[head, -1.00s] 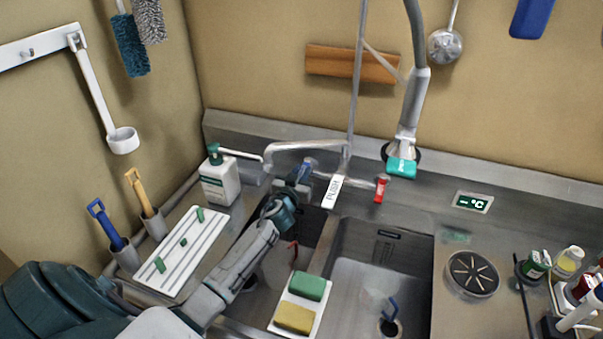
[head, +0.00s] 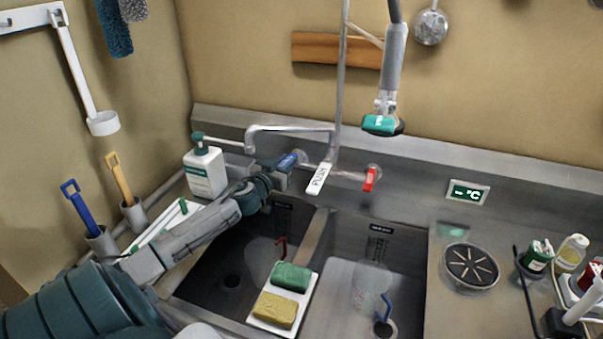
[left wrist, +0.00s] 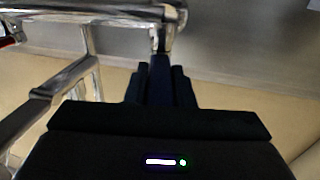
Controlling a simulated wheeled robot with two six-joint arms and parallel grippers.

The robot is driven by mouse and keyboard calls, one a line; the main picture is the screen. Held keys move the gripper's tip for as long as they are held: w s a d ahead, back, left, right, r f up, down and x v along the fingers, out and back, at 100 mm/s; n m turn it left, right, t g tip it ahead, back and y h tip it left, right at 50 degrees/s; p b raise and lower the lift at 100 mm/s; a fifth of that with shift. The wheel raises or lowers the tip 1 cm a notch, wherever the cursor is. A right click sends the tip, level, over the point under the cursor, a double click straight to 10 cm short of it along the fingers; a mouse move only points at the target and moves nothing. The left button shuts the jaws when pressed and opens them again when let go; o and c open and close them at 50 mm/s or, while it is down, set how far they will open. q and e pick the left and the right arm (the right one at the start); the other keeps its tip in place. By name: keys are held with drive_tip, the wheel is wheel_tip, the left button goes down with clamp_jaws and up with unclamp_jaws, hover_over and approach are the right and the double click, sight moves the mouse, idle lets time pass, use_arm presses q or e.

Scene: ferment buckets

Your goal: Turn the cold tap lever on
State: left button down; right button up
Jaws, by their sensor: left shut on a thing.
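The cold tap lever (head: 288,160) is blue and sits at the left end of the tap body, below the spout (head: 290,129). My left gripper (head: 276,168) is at this lever, shut on it. In the left wrist view my left gripper (left wrist: 160,88) is dark, with a dark blue piece between its fingers under the chrome tap pipe. The jaws hide much of the lever, so its exact angle is hard to tell. The red hot lever (head: 370,179) hangs at the right end of the tap body. My right gripper is not in view.
A soap bottle (head: 205,170) stands close left of my gripper. The sprayer (head: 381,124) hangs at the back.

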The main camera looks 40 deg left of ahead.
sight(290, 154)
use_arm(q)
drive_tip(key=shift+s+a+f+m+h+b, duration=0.1)
drive_tip(key=shift+a+f+m+h+b, duration=0.15)
drive_tip(key=shift+a+m+h+b, duration=0.45)
drive_tip(key=shift+m+h+b, duration=0.3)
drive_tip(key=shift+h, duration=0.5)
drive_tip(key=shift+a+r+h, duration=0.1)
drive_tip(key=shift+r+h, duration=0.15)
drive_tip(key=shift+h, duration=0.15)
drive_tip(key=m+h+p, duration=0.1)
drive_tip(key=p, duration=0.1)
drive_tip(key=a+m+h+p, duration=0.1)
drive_tip(key=p, duration=0.1)
drive_tip(key=shift+r+p, duration=0.3)
drive_tip(key=shift+r, duration=0.05)
drive_tip(key=shift+w+a+f+m+h, duration=0.15)
drive_tip(key=shift+m+h, duration=0.15)
drive_tip(key=shift+h, duration=0.25)
drive_tip(key=shift+w+a+f+m+h, duration=0.1)
drive_tip(key=shift+m+h, duration=0.2)
drive_tip(key=shift+h, duration=0.55)
